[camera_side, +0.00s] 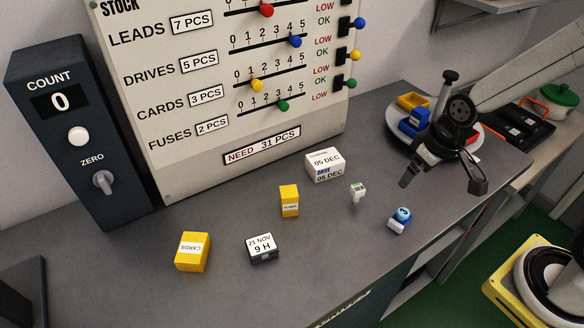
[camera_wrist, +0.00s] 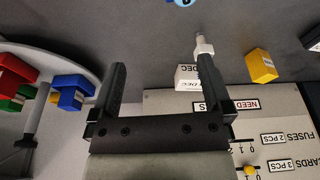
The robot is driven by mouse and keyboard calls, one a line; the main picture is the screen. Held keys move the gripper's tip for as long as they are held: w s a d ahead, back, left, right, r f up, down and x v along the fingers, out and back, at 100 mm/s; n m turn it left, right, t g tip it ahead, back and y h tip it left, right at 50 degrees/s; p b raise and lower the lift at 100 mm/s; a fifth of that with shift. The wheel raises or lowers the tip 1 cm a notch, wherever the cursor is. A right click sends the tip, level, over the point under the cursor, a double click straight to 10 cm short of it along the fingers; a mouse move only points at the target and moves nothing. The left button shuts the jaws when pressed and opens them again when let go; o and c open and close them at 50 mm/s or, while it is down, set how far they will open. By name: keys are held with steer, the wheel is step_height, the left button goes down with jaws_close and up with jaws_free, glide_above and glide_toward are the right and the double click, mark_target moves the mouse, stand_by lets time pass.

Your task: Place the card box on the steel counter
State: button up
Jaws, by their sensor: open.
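The card box is a yellow box (camera_side: 192,252) labelled CARDS, resting on the grey steel counter (camera_side: 335,250) at the front left in the side view. It cannot be made out in the wrist view. My gripper (camera_side: 441,184) is open and empty above the right part of the counter, well to the right of the card box.
Near the gripper stand a blue-and-white item (camera_side: 400,220), a small white piece (camera_side: 358,191) and a white drive box (camera_side: 325,165). A round tray (camera_side: 396,132) holds coloured bins.

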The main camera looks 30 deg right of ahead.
steer(key=shift+s+d+f+m, duration=0.1)
steer(key=shift+s+d+m, duration=0.2)
steer(key=shift+s, duration=0.25)
